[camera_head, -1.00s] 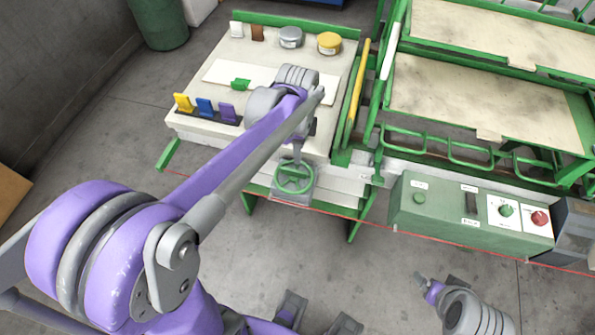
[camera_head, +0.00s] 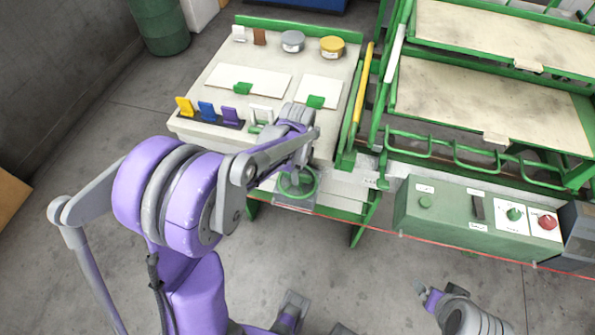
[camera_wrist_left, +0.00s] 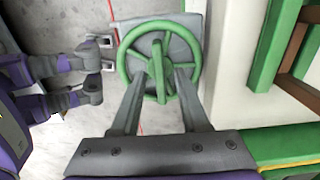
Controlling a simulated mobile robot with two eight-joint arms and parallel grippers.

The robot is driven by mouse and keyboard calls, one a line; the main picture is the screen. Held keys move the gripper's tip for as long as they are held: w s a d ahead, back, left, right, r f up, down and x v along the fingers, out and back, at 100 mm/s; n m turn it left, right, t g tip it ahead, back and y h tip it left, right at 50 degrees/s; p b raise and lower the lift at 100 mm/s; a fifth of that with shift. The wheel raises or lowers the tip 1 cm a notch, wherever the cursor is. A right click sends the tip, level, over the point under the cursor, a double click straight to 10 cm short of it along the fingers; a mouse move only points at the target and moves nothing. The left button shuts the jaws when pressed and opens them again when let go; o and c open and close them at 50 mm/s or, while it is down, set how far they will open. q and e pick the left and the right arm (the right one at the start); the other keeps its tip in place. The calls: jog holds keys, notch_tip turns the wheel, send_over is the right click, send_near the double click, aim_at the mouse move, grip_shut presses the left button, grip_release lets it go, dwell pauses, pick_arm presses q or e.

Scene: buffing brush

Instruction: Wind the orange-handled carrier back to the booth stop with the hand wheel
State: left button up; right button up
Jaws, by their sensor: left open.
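The green hand wheel (camera_head: 297,183) sits on a grey mount at the front edge of the bench. It also shows in the left wrist view (camera_wrist_left: 160,58), seen from above. My left gripper (camera_wrist_left: 159,80) is open there, with one finger on each side of a green bar that crosses the wheel's middle. The fingers overlap the near part of the wheel; I cannot tell whether they touch it. In the head view my wrist hides most of this gripper. I cannot make out an orange-handled carrier or the booth stop.
Yellow (camera_head: 185,106), blue (camera_head: 207,111) and purple (camera_head: 230,115) tabs stand on the bench top (camera_head: 215,60), with grey (camera_head: 292,41) and yellow (camera_head: 332,46) tins behind. A green control box (camera_head: 465,215) stands right of the wheel. Green racks rise beyond it.

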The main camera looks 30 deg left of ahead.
pick_arm(q)
grip_shut()
jog(key=shift+n, duration=0.5)
